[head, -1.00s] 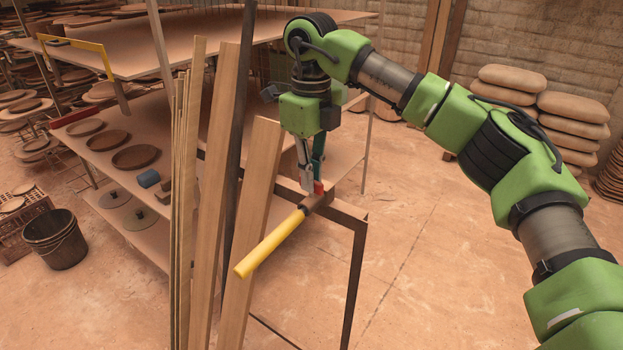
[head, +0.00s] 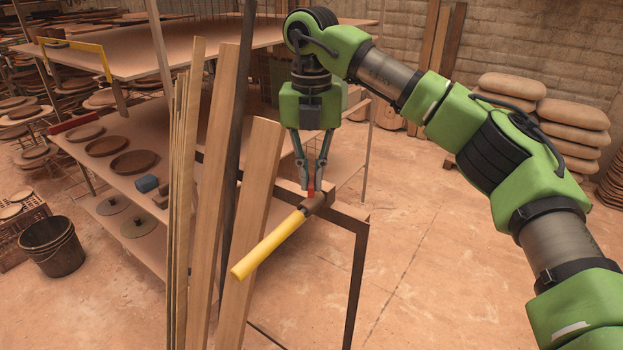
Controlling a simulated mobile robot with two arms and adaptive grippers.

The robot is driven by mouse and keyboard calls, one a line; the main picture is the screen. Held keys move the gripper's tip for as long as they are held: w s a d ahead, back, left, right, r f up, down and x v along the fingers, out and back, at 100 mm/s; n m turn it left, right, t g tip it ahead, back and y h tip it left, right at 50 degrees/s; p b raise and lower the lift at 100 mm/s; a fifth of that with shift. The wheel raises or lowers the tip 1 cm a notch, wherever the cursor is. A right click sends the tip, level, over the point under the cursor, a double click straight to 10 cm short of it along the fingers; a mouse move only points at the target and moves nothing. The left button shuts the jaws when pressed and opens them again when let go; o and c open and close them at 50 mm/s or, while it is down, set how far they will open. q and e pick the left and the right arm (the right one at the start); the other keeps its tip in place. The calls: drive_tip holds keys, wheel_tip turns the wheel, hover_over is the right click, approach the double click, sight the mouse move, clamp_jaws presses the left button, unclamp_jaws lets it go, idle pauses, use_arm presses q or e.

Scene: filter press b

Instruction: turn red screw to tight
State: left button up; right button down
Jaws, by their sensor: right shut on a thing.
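The red screw (head: 311,188) stands upright on the brown block at the end of a yellow-handled bar (head: 268,246), on the corner of a dark metal frame (head: 357,275). My right gripper (head: 311,184) points straight down over it. Its two fingers are shut on the red screw, one on the left side and one on the right, and hide part of it. My left gripper is not in view.
Tall wooden boards (head: 252,225) lean just left of the yellow bar. A shelf (head: 130,160) with round clay discs stands behind them. A black bucket (head: 52,246) is on the floor at left. Stacked sacks (head: 512,83) stand at back right. The floor right of the frame is clear.

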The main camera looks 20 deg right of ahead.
sight(312, 179)
drive_tip(key=m+b, duration=0.1)
drive_tip(key=m, duration=0.5)
drive_tip(key=shift+w+r+b, duration=0.1)
drive_tip(key=shift+r+b, duration=0.1)
drive_tip(key=shift+b, duration=0.15)
idle(0.4)
drive_tip(key=c, duration=2.2)
unclamp_jaws()
drive_tip(key=shift+o, duration=0.2)
drive_tip(key=shift+f, duration=0.1)
wheel_tip(312, 179, up, 12)
